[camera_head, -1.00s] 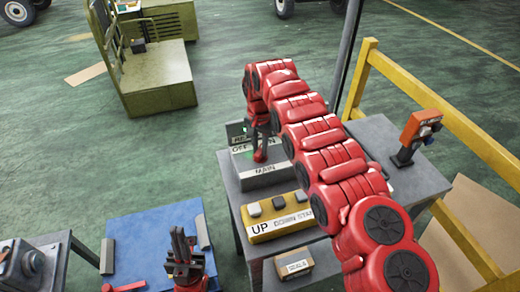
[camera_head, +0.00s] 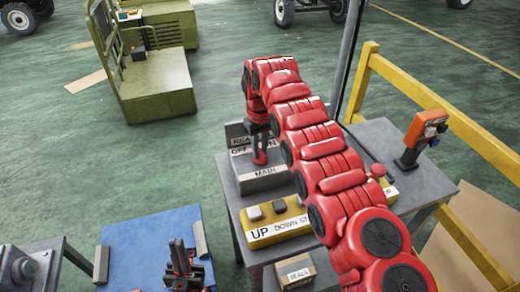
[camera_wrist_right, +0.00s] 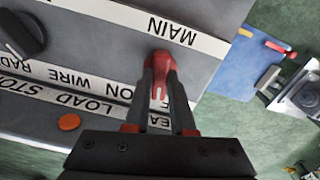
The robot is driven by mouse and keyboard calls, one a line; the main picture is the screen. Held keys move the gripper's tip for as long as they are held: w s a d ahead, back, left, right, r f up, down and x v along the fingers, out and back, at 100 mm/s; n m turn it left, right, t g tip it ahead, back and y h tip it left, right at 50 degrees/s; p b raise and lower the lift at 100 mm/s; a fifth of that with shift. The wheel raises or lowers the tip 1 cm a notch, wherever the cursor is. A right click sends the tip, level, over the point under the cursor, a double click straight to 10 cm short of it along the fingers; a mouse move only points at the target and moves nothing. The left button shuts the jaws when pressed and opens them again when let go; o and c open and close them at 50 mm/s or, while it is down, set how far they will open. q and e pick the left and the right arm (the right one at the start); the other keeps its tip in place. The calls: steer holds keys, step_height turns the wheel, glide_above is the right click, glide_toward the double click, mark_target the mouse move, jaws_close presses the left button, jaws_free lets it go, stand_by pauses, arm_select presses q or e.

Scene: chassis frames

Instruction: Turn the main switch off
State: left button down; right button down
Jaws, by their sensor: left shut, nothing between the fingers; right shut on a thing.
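The main switch is a grey box (camera_head: 265,180) labelled MAIN on the grey table, with a strip reading OFF behind the lever. Its red handle (camera_wrist_right: 160,72) shows in the right wrist view between the fingers of my right gripper (camera_wrist_right: 160,85), which is shut on it. In the head view my right gripper (camera_head: 259,152) reaches down onto the box, hiding most of the lever and part of the lettering. My left gripper (camera_head: 178,248) is shut and empty over the blue surface, away from the switch.
A yellow UP/DOWN button box (camera_head: 275,232) stands in front of the switch. A cardboard box (camera_head: 296,272) is below. An orange device (camera_head: 425,128) stands at the table's right, near a yellow railing (camera_head: 480,140). A black knob (camera_wrist_right: 22,35) is beside the switch in the wrist view.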

mark_target(260, 151)
steer(key=n, duration=0.6)
steer(key=shift+n, duration=0.3)
stand_by(0.4)
steer(key=c, duration=0.8)
jaws_free()
steer(key=shift+o, duration=0.2)
steer(key=shift+r, duration=0.15)
steer(key=shift+r, duration=0.35)
step_height(260, 151, up, 3)
steer(key=shift+a+f+p, duration=0.1)
steer(key=shift+f+p, duration=0.05)
steer(key=shift+p, duration=0.3)
step_height(260, 151, up, 14)
steer(key=p, duration=1.3)
steer(key=shift+f+p, duration=0.15)
steer(key=shift+p, duration=0.15)
